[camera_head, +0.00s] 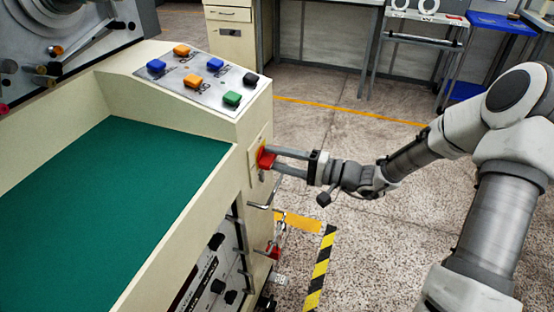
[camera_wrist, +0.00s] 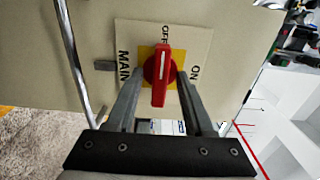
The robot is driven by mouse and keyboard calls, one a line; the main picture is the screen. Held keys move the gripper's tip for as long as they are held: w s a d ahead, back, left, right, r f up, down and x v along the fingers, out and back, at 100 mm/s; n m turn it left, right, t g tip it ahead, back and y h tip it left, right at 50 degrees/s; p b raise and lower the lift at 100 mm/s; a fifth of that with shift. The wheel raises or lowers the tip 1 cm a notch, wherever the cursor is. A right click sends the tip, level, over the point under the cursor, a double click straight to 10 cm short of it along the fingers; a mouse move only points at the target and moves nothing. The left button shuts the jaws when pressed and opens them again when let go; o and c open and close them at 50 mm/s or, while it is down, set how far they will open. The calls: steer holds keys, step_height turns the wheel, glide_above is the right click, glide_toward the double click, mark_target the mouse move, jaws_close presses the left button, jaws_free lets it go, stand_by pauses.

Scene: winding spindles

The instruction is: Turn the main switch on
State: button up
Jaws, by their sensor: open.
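The main switch is a red rotary knob (camera_wrist: 162,92) on a yellow square, on a cream plate (camera_wrist: 205,35) marked MAIN, OFF and ON. In the wrist view its bar stands upright in the picture, and its white line points toward OFF. In the head view the red knob (camera_head: 265,158) is on the right side of the cream machine. My gripper (camera_head: 279,160) is open at the switch, with one finger on either side of the bar. In the wrist view the fingers (camera_wrist: 159,78) look apart from the bar; I cannot tell whether they touch the round base.
The control panel (camera_head: 205,82) with coloured buttons lies above the switch. Metal bar handles (camera_head: 262,206) stick out just below it. A green surface (camera_head: 95,215) fills the machine top. Open floor (camera_head: 365,245) lies to the right, with benches at the back.

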jaws_close()
stand_by(0.5)
steer(key=m+p, duration=0.4)
steer(key=shift+r, duration=0.25)
steer(key=m+p, duration=0.4)
steer(key=m, duration=0.1)
steer(key=m+p, duration=0.4)
steer(key=m, duration=0.1)
steer(key=shift+f, duration=0.1)
steer(key=shift+f+m+p, duration=0.15)
steer(key=shift+m+p, duration=1.1)
steer(key=shift+m, duration=0.65)
